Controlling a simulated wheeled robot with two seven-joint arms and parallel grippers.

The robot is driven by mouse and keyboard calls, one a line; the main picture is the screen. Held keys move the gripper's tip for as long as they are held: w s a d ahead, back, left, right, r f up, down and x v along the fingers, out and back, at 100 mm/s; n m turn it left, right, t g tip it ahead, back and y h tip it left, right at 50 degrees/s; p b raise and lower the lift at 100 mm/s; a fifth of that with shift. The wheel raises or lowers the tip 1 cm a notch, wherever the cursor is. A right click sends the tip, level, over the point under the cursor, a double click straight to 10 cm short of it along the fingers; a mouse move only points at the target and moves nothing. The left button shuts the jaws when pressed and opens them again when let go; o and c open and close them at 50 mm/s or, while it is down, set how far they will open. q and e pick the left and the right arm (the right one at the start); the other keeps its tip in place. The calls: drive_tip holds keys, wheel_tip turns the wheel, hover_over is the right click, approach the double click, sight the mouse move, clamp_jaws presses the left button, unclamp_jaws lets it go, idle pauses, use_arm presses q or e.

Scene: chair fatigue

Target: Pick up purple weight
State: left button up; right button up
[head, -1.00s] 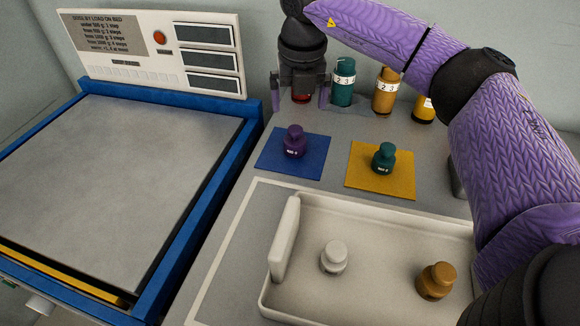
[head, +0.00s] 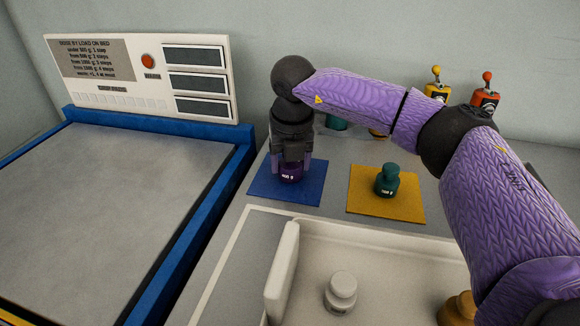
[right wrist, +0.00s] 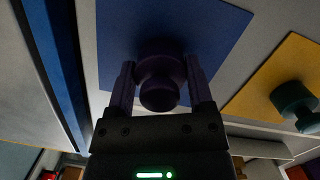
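The purple weight (head: 290,174) stands upright on the blue mat (head: 311,190). In the right wrist view the weight (right wrist: 160,72) sits between the two fingers, its knob toward the camera. My right gripper (head: 291,166) comes from above, with one finger on each side of the weight. The fingers look pressed against its sides in the right wrist view (right wrist: 161,80). The gripper hides the weight's top in the head view. No lift off the mat shows. My left gripper is not in view.
A teal weight (head: 387,181) stands on a yellow mat (head: 409,207) to the right. A white tray (head: 283,272) in front holds a white weight (head: 341,291) and a brass weight (head: 457,309). A blue-framed bed (head: 110,200) lies left.

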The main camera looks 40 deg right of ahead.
drive_tip(key=c, duration=0.7)
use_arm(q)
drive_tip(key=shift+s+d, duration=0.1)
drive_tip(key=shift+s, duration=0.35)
use_arm(e)
clamp_jaws()
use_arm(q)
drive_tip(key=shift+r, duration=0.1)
use_arm(e)
drive_tip(key=shift+r, duration=0.1)
